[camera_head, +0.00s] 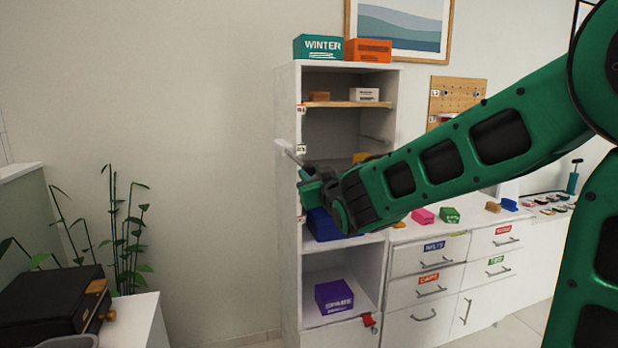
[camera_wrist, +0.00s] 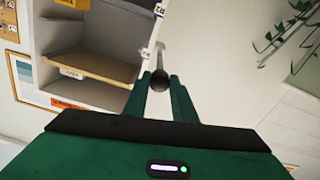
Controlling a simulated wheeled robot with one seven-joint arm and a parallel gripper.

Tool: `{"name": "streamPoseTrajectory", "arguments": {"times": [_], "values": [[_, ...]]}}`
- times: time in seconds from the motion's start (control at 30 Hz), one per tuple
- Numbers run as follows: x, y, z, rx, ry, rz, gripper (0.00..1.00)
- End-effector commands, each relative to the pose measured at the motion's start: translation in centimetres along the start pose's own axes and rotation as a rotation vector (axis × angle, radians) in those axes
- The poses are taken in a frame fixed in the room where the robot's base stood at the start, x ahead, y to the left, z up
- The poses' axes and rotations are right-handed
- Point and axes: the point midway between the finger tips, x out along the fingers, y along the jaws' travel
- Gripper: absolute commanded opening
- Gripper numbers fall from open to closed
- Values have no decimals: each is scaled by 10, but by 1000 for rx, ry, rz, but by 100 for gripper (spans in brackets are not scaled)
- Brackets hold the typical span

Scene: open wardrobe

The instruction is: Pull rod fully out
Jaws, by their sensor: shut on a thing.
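My gripper (camera_head: 308,176) is at the front left edge of the open wardrobe (camera_head: 289,110). In the wrist view, the two green fingers of my gripper (camera_wrist: 160,88) are shut around a dark round knob (camera_wrist: 159,81). A thin pale rod (camera_wrist: 161,52) runs on from the knob, away from the fingers. I cannot tell whether the rod's far end still touches the wardrobe. My arm hides part of the middle shelves.
Teal and orange boxes stand on the wardrobe top. A blue box (camera_head: 321,226) and a purple box (camera_head: 334,296) stand on lower shelves. A drawer cabinet (camera_head: 408,262) adjoins on the right. The wall left of the wardrobe is clear, down to a plant (camera_head: 117,232).

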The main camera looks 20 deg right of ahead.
Motion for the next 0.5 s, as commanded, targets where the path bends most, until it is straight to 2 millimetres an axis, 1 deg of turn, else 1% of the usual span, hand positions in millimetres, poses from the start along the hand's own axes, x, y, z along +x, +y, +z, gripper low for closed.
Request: {"name": "streamPoseTrajectory", "arguments": {"times": [0.07, 0.1, 0.17, 0.2, 0.5], "values": [[-1, 1, 2, -3, -5, 3, 0], [-1, 1, 2, -3, -5, 3, 27], [-1, 1, 2, -3, -4, 2, 41], [-1, 0, 2, -2, -3, 1, 43], [-2, -2, 0, -2, -1, -2, 43]]}}
